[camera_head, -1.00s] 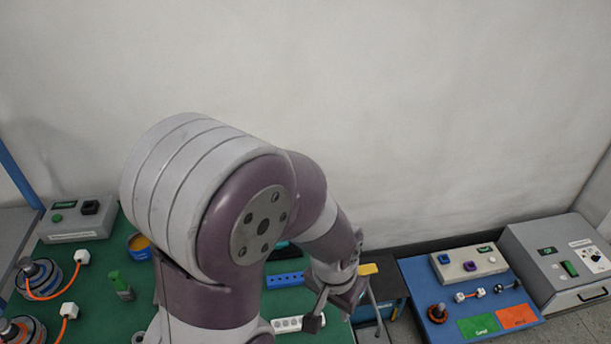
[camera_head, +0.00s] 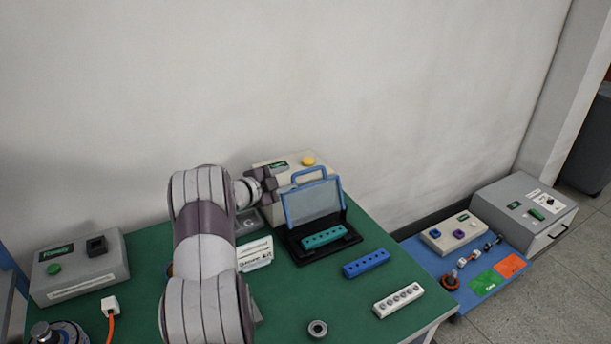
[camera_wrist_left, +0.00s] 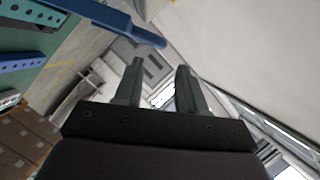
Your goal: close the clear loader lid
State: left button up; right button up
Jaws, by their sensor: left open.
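The clear loader lid (camera_head: 313,204) has a blue frame and a blue handle on its top edge. It stands raised at the back of the black loader base (camera_head: 297,254), which holds a teal block with holes (camera_head: 325,238). My left gripper (camera_head: 268,182) is beside the lid's upper left edge, in front of the pale box. In the left wrist view its two fingers (camera_wrist_left: 160,84) are apart with nothing between them. A blue bar, apparently part of the lid frame (camera_wrist_left: 120,22), lies beyond the fingertips there. I cannot tell whether they touch. My right gripper is not in view.
A pale box with a yellow button (camera_head: 308,161) stands behind the lid. A blue block (camera_head: 366,263) and a white block (camera_head: 398,300) lie to the right on the green table (camera_head: 345,310). A grey control box (camera_head: 80,268) stands at the left. A wall rises behind.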

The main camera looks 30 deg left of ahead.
aim_at(305, 172)
pick_arm(q)
jog(key=p+x, duration=0.1)
jog(key=x, duration=0.9)
jog(key=shift+w+f, duration=0.1)
jog(key=shift+w, duration=0.05)
grip_shut()
